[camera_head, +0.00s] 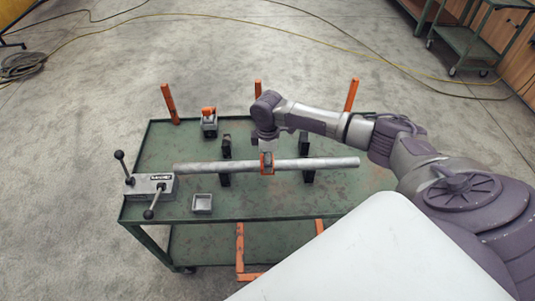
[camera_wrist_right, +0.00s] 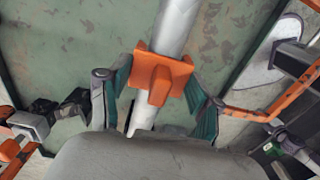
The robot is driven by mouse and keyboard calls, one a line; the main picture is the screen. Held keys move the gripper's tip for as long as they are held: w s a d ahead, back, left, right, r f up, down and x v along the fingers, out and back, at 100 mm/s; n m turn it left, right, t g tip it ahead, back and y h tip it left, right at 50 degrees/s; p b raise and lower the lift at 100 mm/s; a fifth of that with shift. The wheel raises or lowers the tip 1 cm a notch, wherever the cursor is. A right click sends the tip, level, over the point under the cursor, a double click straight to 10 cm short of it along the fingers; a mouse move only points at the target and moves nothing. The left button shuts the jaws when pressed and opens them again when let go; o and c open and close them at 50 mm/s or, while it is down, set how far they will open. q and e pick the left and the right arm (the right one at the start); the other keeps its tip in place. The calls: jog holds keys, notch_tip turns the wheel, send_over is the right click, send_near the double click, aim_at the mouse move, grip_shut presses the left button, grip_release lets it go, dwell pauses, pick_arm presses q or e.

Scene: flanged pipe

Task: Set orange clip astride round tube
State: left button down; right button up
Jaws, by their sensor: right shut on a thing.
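The round tube (camera_head: 225,167) is a long grey pipe lying left to right above the green table, borne on dark supports. It also shows in the wrist view (camera_wrist_right: 177,28). The orange clip (camera_wrist_right: 160,72) is across the tube near its middle; in the head view the clip (camera_head: 267,170) shows orange at the tube. I cannot tell whether it is fully seated on it. My right gripper (camera_wrist_right: 158,92) is shut on the clip, one green-padded finger on each side, and reaches down from above in the head view (camera_head: 267,150). My left gripper is not in view.
The green table (camera_head: 160,140) carries dark supports (camera_head: 226,145), a grey block with an orange top (camera_head: 209,122), a small grey tray (camera_head: 202,203) and a lever box (camera_head: 150,187) at the tube's left end. Orange posts (camera_head: 351,95) stand along the far edge.

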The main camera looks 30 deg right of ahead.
jog(key=o, duration=1.3)
jog(key=shift+c, duration=0.2)
notch_tip(320, 180, up, 12)
